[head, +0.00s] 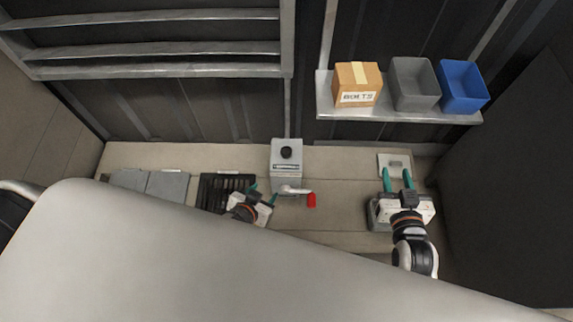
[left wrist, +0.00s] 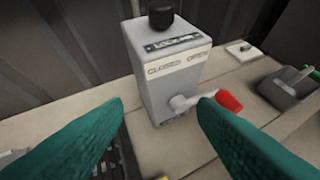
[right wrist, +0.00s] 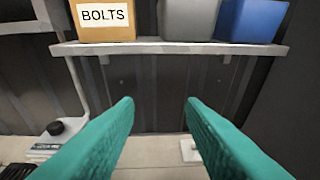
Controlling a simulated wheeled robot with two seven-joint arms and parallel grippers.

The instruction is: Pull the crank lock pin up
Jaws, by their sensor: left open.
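A grey box (head: 286,155) stands on the bench with a round black knob (head: 286,152) on top; I cannot tell for certain whether this knob is the lock pin. The left wrist view shows the box (left wrist: 172,75) with "CLOSED" and "OPEN" marks and the black knob (left wrist: 161,15). A pale crank arm (head: 293,190) with a red handle (head: 311,200) sticks out low on its front. My left gripper (head: 263,193) is open and empty in front of the box, below the knob. My right gripper (head: 397,172) is open and empty, well right of the box.
A wall shelf (head: 398,112) holds a cardboard "BOLTS" box (head: 358,84), a grey bin (head: 413,84) and a blue bin (head: 462,86). A black grate (head: 214,190) and grey panels (head: 150,184) lie left of the pump box. A light plate (head: 395,161) lies at the right.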

